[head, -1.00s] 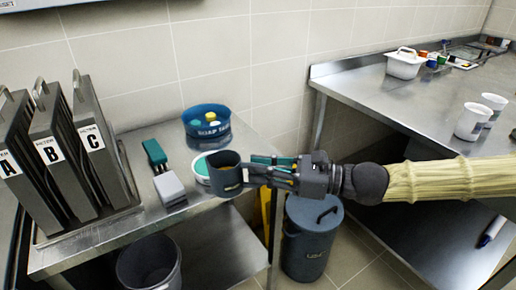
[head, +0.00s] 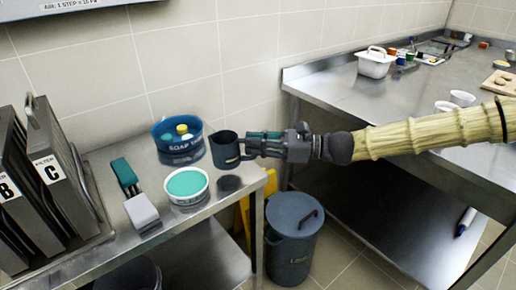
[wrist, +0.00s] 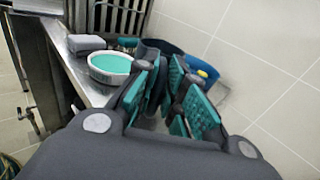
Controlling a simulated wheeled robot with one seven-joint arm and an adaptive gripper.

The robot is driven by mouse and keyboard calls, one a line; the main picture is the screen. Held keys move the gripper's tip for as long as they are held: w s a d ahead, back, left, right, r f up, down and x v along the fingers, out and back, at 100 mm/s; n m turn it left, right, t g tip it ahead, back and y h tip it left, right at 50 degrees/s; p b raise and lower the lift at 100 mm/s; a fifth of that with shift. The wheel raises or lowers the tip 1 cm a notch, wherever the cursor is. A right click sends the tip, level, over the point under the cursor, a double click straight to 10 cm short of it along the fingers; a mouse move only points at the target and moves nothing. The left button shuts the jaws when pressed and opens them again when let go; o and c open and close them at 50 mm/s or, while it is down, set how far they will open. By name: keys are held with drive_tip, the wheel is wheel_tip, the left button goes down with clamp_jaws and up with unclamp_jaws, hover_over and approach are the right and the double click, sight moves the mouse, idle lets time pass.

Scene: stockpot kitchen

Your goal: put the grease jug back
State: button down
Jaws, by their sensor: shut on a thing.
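The grease jug, a dark grey cup-like vessel (head: 224,150), is held upright by my gripper (head: 243,148), which is shut on its right side, apparently at the handle. In the head view it appears above the right part of the steel side table (head: 215,207). A dark round patch (head: 230,185) lies on the table below it in the picture; I cannot tell whether it is a mark, a mat or a shadow. In the wrist view, the teal-padded fingers (wrist: 172,95) hide most of the jug; a dark curved rim (wrist: 160,45) shows behind them.
A white tub with teal contents (head: 187,184) stands left of the dark patch. A blue soap tank (head: 178,143) stands behind it. A teal-and-grey brush (head: 125,175), a grey block (head: 142,212) and filter panels (head: 58,170) are farther left. A lidded bin (head: 293,240) stands on the floor.

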drive_tip(key=f, duration=0.1)
drive_tip(key=w+f, duration=0.2)
drive_tip(key=shift+d+f, duration=0.35)
drive_tip(key=shift+d, duration=0.05)
drive_tip(key=c, duration=1.5)
unclamp_jaws()
drive_tip(key=s+d, duration=0.2)
drive_tip(key=d, duration=0.9)
drive_tip(key=shift+d+r, duration=0.15)
drive_tip(key=shift+d, duration=0.25)
